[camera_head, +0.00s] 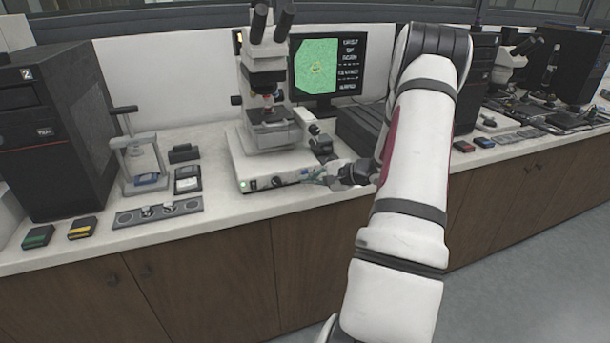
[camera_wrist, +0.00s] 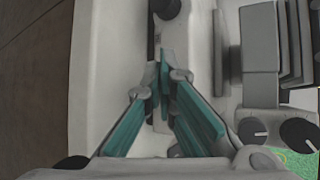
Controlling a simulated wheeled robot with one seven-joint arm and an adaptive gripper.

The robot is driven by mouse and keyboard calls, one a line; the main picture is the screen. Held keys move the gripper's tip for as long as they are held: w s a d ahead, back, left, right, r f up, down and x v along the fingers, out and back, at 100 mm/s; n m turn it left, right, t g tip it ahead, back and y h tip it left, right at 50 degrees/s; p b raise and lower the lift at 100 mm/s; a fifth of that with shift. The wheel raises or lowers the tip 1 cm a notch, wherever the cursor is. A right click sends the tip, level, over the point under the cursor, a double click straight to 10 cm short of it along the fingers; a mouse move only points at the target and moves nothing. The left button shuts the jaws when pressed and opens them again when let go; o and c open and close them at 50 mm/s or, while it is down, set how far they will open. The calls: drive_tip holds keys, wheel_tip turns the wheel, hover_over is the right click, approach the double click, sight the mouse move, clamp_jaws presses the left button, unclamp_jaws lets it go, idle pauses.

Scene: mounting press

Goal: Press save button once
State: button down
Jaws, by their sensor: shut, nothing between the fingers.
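A white microscope (camera_head: 265,80) stands on the counter. Its base (camera_head: 262,163) has a small green lit spot (camera_head: 243,184) and a dark knob (camera_head: 277,181) on its front. I cannot make out any lettering that marks a save button. My gripper (camera_head: 316,177) is close to the right part of the base's front; contact cannot be told. In the wrist view my gripper (camera_wrist: 163,72) has its teal-padded fingers drawn together, with nothing between them. The fingers hide part of the pale surface behind them.
A monitor (camera_head: 328,66) with a green picture stands behind the microscope. A clamp stand (camera_head: 138,160) and a metal plate with knobs (camera_head: 158,212) are to the left. A black computer tower (camera_head: 55,130) stands further left. Dark boxes (camera_head: 365,130) are behind my arm.

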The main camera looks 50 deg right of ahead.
drive_tip(key=shift+s+a, duration=0.15)
drive_tip(key=shift+s, duration=0.1)
drive_tip(key=s+a, duration=0.1)
drive_tip(key=s, duration=0.2)
drive_tip(key=s+a, duration=0.1)
drive_tip(key=shift+s+a, duration=0.15)
drive_tip(key=shift+a, duration=0.2)
idle(1.0)
